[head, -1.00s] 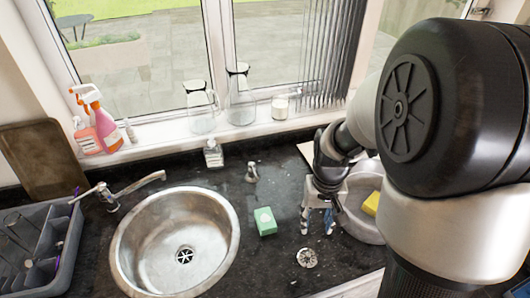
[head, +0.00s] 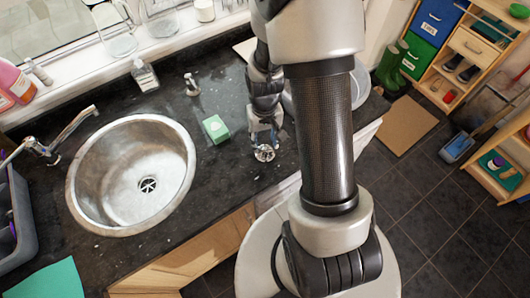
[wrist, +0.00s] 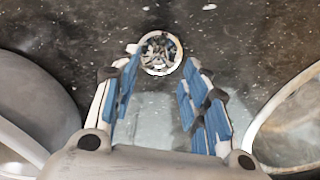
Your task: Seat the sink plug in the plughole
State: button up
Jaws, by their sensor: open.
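The sink plug (head: 264,153), a round shiny metal disc, lies on the black speckled counter to the right of the sink. It also shows in the wrist view (wrist: 160,53), just past my fingertips and roughly centred between them. My gripper (head: 264,135) points down at the plug, open and empty, with blue-padded fingers apart in the wrist view (wrist: 160,78). I cannot tell whether a fingertip touches the plug. The plughole (head: 148,185) is a dark slotted round at the bottom of the round steel sink (head: 105,160), uncovered.
A tap (head: 62,135), a small metal dispenser (head: 192,85) and a clear bottle (head: 144,75) stand around the sink. A pale basin (head: 360,85) is partly hidden behind my arm.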

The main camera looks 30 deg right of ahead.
aim_at(265, 149)
notch_tip(265, 149, down, 5)
jog(key=shift+r+b, duration=0.2)
jog(key=shift+b, duration=0.35)
grip_shut()
